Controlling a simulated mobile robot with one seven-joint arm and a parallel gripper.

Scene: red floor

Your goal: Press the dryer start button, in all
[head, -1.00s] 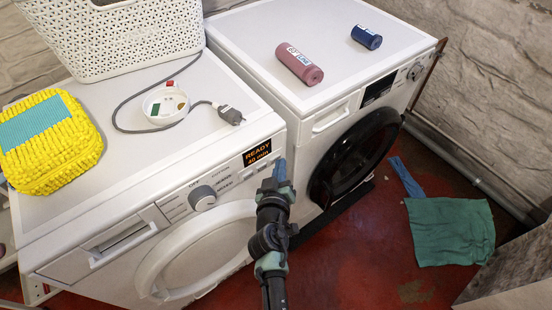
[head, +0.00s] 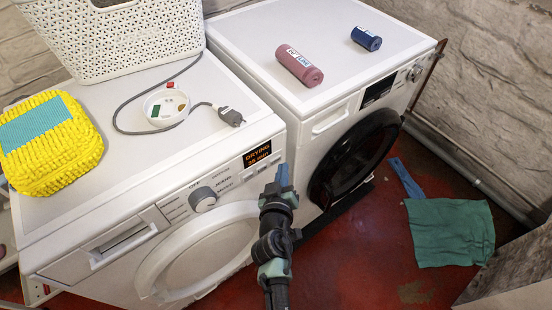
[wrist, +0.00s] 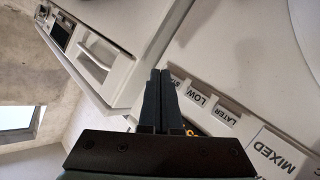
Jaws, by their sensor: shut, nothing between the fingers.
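The dryer (head: 130,210) is the white machine on the left. Its display (head: 257,154) reads DRYING with a time of about 38 min, in orange letters. A round knob (head: 203,199) sits left of the display. My gripper (head: 283,172) is shut and empty, at the right end of the dryer's panel. In the wrist view the shut fingers (wrist: 160,74) are beside a row of labels, including LOW (wrist: 198,99), LATER (wrist: 225,113) and MIXED (wrist: 270,150). The start button cannot be made out; my gripper may hide it. Whether the fingertips touch the panel is unclear.
A second white machine with a dark round door (head: 352,160) stands to the right. On the dryer lie a white basket (head: 115,40), a yellow pad (head: 60,155) and a cable with a plug (head: 231,116). A green cloth (head: 450,232) lies on the red floor.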

